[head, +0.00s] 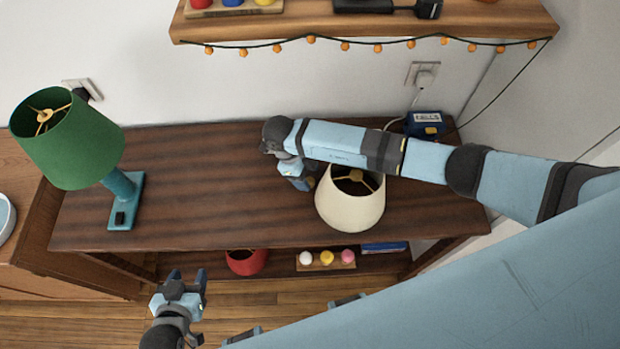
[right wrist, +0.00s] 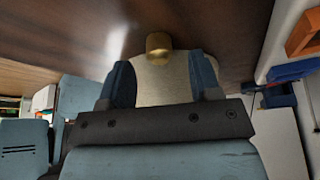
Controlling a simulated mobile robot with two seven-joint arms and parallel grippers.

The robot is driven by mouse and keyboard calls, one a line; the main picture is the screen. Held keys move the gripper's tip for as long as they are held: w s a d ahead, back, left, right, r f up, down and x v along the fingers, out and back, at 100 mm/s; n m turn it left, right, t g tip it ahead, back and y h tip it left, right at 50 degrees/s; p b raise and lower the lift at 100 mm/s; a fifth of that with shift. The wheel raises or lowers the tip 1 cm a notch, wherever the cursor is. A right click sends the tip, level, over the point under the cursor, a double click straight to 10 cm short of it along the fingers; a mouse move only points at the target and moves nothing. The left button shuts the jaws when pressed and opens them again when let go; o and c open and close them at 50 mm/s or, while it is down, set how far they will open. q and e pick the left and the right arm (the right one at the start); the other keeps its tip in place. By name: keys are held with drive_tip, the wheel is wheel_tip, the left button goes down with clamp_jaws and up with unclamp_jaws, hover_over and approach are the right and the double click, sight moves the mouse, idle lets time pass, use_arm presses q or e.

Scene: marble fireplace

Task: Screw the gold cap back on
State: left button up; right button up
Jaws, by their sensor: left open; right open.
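A cream lampshade (head: 345,208) with a gold fitting (head: 355,180) inside its open top stands on the dark wooden table (head: 220,210). My right gripper (head: 308,184) is low over the table at the left side of this shade, partly hidden by its own arm. In the right wrist view, its open fingers frame a pale surface, apparently the cream shade (right wrist: 160,80). The gold cap (right wrist: 158,45) shows just beyond that surface; whether it touches it I cannot tell. My left gripper (head: 187,277) is open and empty, in front of the table.
A green lamp (head: 72,145) on a teal base stands at the table's left. A blue box (head: 425,124) sits at the back right. The lower shelf holds a red pot (head: 246,262) and a board with coloured knobs (head: 326,261). A wall shelf with a string of lights overhangs the back.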

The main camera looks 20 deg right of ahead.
sight(309, 179)
drive_tip(key=shift+x, duration=0.9)
drive_tip(key=shift+a, duration=0.1)
drive_tip(key=c, duration=1)
drive_tip(key=shift+r, duration=0.1)
wheel_tip(309, 179, up, 10)
drive_tip(key=shift+f+b, duration=0.1)
drive_tip(key=shift+b, duration=0.3)
